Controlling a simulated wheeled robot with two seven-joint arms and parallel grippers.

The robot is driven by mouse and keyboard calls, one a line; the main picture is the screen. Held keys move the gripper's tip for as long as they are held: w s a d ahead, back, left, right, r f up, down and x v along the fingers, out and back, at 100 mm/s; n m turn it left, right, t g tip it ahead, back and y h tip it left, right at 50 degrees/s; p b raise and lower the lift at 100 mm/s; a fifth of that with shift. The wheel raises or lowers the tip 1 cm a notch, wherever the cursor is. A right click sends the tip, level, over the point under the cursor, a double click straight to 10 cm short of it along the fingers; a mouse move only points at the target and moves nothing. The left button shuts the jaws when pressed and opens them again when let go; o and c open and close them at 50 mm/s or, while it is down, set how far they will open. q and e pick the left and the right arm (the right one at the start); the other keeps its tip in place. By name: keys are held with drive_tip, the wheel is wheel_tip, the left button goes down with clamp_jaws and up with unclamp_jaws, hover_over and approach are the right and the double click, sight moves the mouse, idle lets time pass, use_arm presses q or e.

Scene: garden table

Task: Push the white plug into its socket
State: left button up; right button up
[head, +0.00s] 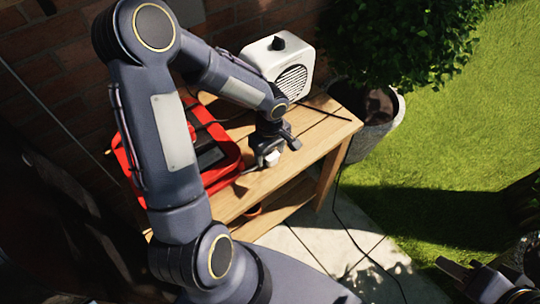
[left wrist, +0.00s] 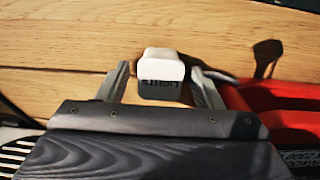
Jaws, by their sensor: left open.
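The white plug (head: 272,158) is at the front part of the wooden table, just under my left gripper (head: 277,146). In the left wrist view the plug (left wrist: 162,72) stands between the two spread fingers of my left gripper (left wrist: 160,82), with a visible gap on each side. Dark markings show on its near face, and a pale piece runs from behind it to the right. I cannot make out the socket in either view. My right gripper (head: 468,270) is at the lower right of the head view, away from the table; its jaws are unclear.
A red tray (head: 222,178) with a dark item lies on the table (head: 318,143), partly behind my left arm. A white speaker-like box (head: 283,62) stands at the back. A potted bush (head: 376,125) is beyond the table's right end. A dark cable hangs off the right end.

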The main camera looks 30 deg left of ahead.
use_arm(q)
drive_tip(key=shift+f, duration=0.2)
drive_tip(key=shift+c, duration=0.3)
drive_tip(key=c, duration=0.8)
drive_tip(key=shift+c, duration=0.2)
drive_tip(key=shift+r, duration=0.15)
